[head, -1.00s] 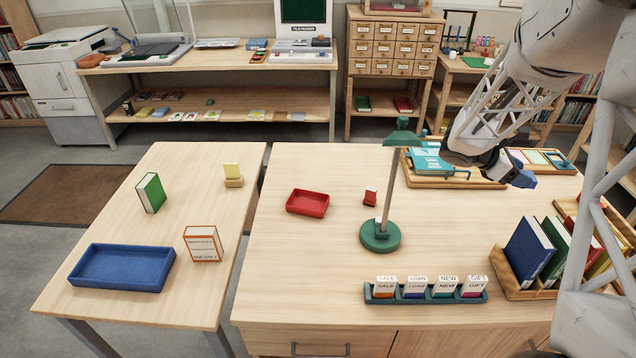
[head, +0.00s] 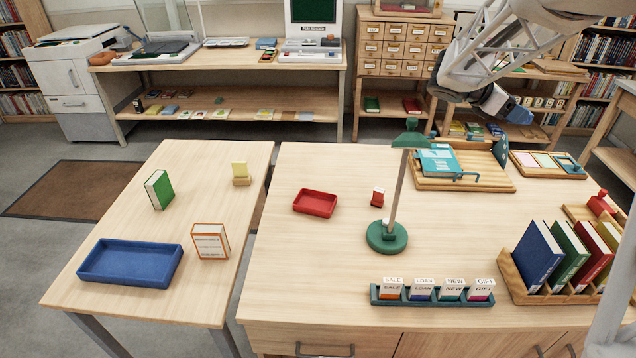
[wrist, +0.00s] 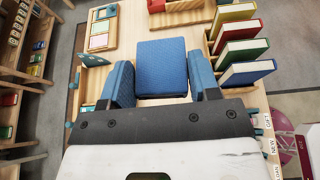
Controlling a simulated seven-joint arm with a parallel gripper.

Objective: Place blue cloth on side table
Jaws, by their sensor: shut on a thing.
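My gripper (head: 512,112) is raised above the back right of the large desk (head: 330,245). In the wrist view its two blue fingers (wrist: 162,88) are on either side of the folded blue cloth (wrist: 162,66), a flat, nearly square piece held between them. In the head view the cloth is hard to tell apart from the blue fingertips. The side table (head: 90,300), a pale wooden table, stands to the left of the desk, far from my gripper.
The side table holds a blue tray (head: 130,262), a green book (head: 159,190), an orange-edged box (head: 210,241) and a yellow block (head: 240,172). Its front right area is clear. On the desk stand a green lamp (head: 388,236), a red tray (head: 315,203) and a book rack (head: 520,285).

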